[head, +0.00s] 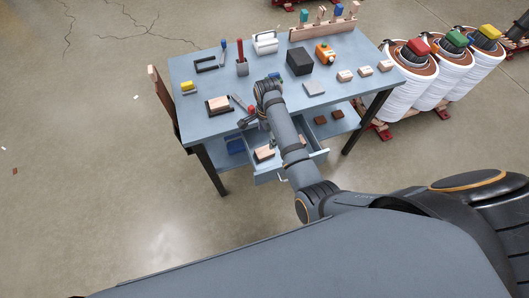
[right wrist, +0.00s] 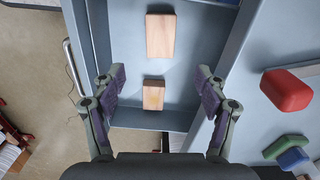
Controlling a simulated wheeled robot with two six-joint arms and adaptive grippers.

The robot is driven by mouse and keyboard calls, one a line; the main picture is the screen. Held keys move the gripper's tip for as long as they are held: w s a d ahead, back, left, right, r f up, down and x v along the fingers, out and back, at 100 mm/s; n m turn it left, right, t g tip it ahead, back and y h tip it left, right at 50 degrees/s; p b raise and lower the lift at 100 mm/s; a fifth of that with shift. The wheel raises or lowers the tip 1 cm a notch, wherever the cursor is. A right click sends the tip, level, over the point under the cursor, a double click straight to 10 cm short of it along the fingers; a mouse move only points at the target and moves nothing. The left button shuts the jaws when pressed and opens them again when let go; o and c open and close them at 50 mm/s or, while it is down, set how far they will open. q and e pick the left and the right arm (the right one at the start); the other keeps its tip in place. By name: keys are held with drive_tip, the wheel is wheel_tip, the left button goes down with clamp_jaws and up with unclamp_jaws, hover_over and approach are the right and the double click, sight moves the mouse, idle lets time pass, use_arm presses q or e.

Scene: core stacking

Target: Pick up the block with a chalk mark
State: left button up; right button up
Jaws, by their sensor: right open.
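Two plain wooden blocks lie in the open drawer in the right wrist view: a larger one (right wrist: 160,36) toward the top and a smaller one (right wrist: 153,95) nearer the drawer's front wall. The smaller one has a faint yellowish patch on its face; I cannot tell whether it is chalk. My right gripper (right wrist: 160,80) is open and empty above the drawer, with the smaller block showing between its fingers. In the head view a wooden block (head: 264,153) shows in the drawer, and my right gripper (head: 247,122) is small by the table's front edge. My left gripper is out of view.
The drawer (head: 268,178) is pulled out under the blue table (head: 205,128). A red piece (right wrist: 287,90) and a green piece (right wrist: 284,147) lie right of the drawer. The tabletop holds a black block (head: 300,61), a wooden block in a tray and several small blocks.

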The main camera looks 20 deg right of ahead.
hover_over(266, 150)
drive_tip(key=f, duration=0.4)
drive_tip(key=shift+s+d+f, duration=0.15)
drive_tip(key=shift+s+f, duration=0.05)
drive_tip(key=shift+f, duration=0.2)
drive_tip(key=shift+w+a+f+b, duration=0.15)
drive_tip(key=shift+f+b, duration=0.15)
drive_tip(key=shift+f, duration=1.15)
drive_tip(key=shift+s+a+f+b, duration=0.1)
drive_tip(key=shift+f+b, duration=0.15)
drive_tip(key=shift+f, duration=1.2)
drive_tip(key=c, duration=1.3)
drive_tip(key=shift+o, duration=0.2)
drive_tip(key=shift+r, duration=0.15)
